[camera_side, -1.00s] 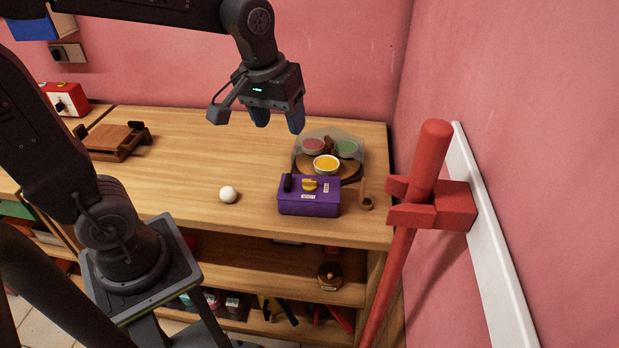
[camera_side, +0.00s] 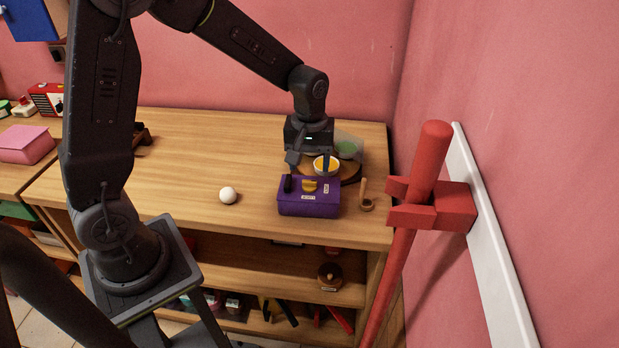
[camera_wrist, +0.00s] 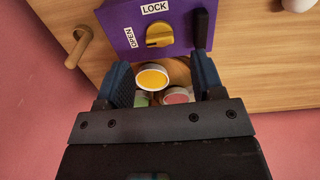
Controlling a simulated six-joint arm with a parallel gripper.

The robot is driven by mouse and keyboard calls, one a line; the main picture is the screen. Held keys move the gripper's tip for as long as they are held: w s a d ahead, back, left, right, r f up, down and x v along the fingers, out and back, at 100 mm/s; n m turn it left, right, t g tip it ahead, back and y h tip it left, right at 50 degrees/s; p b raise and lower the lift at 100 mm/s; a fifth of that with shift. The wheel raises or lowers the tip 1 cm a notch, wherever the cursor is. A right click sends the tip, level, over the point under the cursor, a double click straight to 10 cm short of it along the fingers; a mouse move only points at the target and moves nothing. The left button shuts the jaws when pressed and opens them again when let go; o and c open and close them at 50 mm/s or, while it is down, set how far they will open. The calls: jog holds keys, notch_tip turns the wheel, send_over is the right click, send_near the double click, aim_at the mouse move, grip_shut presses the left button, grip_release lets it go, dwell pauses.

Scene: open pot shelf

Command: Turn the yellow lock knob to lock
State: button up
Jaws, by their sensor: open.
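The purple box (camera_side: 308,204) stands near the right front of the wooden table. Its yellow lock knob (camera_side: 309,185) is on the top face and also shows in the wrist view (camera_wrist: 160,35). There, a LOCK label (camera_wrist: 155,8) is above the knob and an OPEN label (camera_wrist: 129,38) to its left. The knob's raised grip lies roughly sideways, in line with OPEN. My gripper (camera_wrist: 161,64) is open and empty, pointing down just behind the box. In the wrist view its fingers are below the knob and apart from it.
A black handle (camera_wrist: 201,29) rises from the box beside the knob. Behind the box, bowls, one yellow (camera_side: 326,165), sit on a round wooden board. A wooden peg stand (camera_side: 366,195) is close at right. A white ball (camera_side: 228,195) is at left, with clear table around it.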

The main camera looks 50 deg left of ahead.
aim_at(309, 181)
jog(key=shift+f, duration=2.6)
jog(key=shift+c, duration=0.4)
jog(key=c, duration=0.9)
jog(key=shift+o, duration=0.2)
